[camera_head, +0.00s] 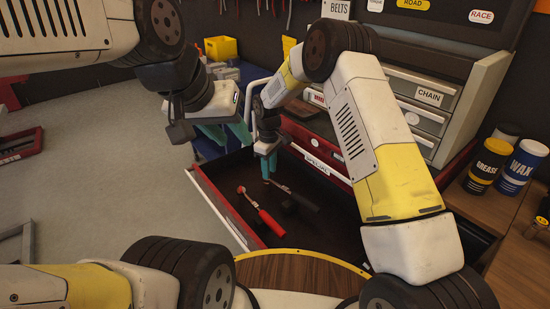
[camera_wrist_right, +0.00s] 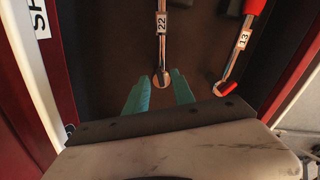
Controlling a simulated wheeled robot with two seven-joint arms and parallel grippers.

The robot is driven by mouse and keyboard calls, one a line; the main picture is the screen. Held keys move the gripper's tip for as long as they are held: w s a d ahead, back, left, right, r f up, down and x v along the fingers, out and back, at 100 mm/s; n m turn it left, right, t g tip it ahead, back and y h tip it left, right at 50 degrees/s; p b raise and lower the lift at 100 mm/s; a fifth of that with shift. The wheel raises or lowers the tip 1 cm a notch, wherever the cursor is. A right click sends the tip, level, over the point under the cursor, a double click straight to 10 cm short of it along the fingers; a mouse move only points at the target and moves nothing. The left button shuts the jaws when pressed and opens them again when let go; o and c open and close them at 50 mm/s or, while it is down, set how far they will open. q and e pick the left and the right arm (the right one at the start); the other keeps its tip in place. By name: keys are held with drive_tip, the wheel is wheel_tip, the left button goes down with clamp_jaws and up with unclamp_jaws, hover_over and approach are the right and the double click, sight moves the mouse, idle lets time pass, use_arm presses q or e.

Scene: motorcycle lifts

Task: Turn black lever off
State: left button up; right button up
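An open red drawer (camera_head: 205,185) with a dark floor holds two tools. One has a black handle (camera_head: 303,203) and a thin metal shaft; the other has a red handle (camera_head: 270,222). In the right wrist view, a shaft tagged 22 (camera_wrist_right: 161,35) with a ring end lies between the teal fingers of my right gripper (camera_wrist_right: 161,78); a gap shows on both sides. In the head view my right gripper (camera_head: 268,167) points down at the black tool's far end. My left gripper (camera_head: 228,134) hangs beyond the drawer's far left corner, teal fingers apart and empty.
The red-handled tool's shaft tagged 13 (camera_wrist_right: 242,40) lies close right of my right gripper. A drawer cabinet (camera_head: 430,97) stands behind. Grease (camera_head: 489,163) and wax (camera_head: 522,167) cans stand on a wooden top at right. Open grey floor (camera_head: 110,170) lies left.

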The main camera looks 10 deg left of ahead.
drive_tip(key=shift+f, duration=0.45)
clamp_jaws()
drive_tip(key=n, duration=0.3)
drive_tip(key=shift+w+n, duration=0.15)
drive_tip(key=shift+n, duration=0.15)
unclamp_jaws()
